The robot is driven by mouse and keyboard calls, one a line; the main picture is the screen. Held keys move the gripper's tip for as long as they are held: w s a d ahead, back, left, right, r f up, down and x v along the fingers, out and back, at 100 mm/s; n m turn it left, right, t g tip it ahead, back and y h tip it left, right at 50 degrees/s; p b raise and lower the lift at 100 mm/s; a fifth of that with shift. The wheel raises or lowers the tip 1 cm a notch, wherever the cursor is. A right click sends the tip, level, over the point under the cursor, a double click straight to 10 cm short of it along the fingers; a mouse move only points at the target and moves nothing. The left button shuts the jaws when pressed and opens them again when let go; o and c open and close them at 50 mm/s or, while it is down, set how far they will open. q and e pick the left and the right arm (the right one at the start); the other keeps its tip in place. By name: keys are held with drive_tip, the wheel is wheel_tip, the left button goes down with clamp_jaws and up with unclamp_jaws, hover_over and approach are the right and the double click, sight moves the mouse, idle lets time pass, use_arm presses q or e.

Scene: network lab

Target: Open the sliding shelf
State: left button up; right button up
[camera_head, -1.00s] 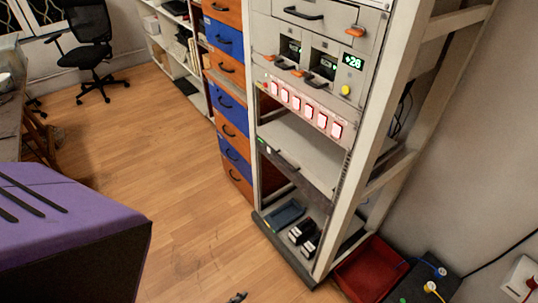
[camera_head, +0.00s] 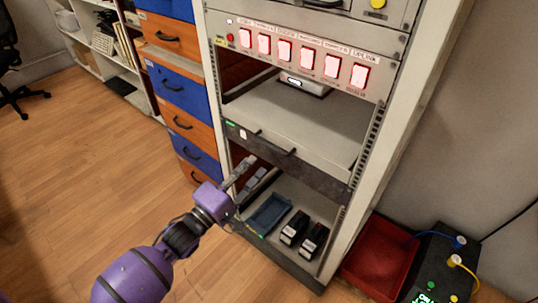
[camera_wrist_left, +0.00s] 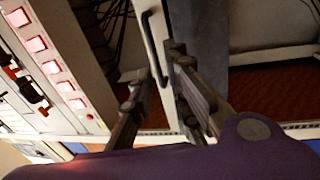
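The sliding shelf (camera_head: 300,120) is a grey tray with a dark front, in the middle of the rack below the row of red-lit switches. Its black bar handle (camera_head: 276,144) runs along the front. My left gripper (camera_head: 246,170) is in front of the rack, just below and left of the handle in the head view. In the left wrist view, the gripper (camera_wrist_left: 160,88) has its fingers apart, with the handle (camera_wrist_left: 152,42) near the gap between the fingertips. I cannot tell whether they touch it. My right gripper is in neither view.
The rack's bottom level holds a blue tray (camera_head: 268,214) and black devices (camera_head: 294,228). Blue and orange drawers (camera_head: 178,92) stand to the left. A red bin (camera_head: 378,258) sits on the floor at the right. The wooden floor at the left is open.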

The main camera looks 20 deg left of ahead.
sight(268, 146)
use_arm(q)
drive_tip(key=x, duration=0.8)
drive_tip(key=shift+w+d+r, duration=0.1)
drive_tip(key=shift+w+r, duration=0.05)
drive_tip(key=shift+r, duration=0.15)
clamp_jaws()
